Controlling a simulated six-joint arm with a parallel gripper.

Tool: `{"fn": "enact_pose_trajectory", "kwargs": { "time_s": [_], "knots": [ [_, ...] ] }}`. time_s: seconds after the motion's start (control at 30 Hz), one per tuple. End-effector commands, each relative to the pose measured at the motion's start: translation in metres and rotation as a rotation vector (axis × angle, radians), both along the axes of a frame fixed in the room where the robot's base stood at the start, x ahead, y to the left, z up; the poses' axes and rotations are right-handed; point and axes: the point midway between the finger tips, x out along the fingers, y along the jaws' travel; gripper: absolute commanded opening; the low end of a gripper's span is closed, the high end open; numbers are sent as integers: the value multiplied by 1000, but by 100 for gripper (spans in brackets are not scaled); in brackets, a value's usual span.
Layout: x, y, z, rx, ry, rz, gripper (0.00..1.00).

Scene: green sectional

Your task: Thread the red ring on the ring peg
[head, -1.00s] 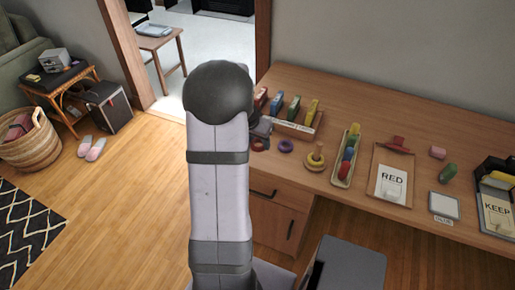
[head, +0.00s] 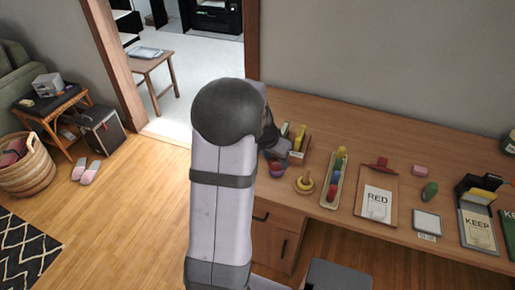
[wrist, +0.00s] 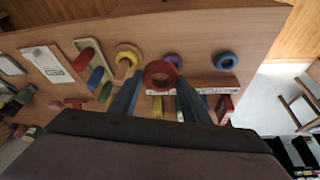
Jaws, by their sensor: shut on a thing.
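In the head view the ring peg (head: 305,174) is on the desk, to the right of my gripper (head: 274,152). My arm hides part of the gripper there, so its fingers are hard to make out.
A purple ring (wrist: 174,61) and a blue ring (wrist: 226,61) lie on the desk. A tray of coloured pieces (head: 327,202) stands right of the peg, then a RED clipboard (head: 360,208). Bare desk (head: 440,150) lies farther back.

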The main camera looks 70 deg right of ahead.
Motion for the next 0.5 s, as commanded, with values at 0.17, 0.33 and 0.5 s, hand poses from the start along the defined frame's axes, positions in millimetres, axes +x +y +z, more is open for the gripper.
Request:
{"fn": "enact_pose_trajectory", "kwargs": {
  "time_s": [0.17,0.33,0.5],
  "knots": [
    [-52,7,19,6,2,-107,22],
    [-85,10,21,4,0,-177,22],
    [-109,8,21,3,0,-213,22]
  ]
}}
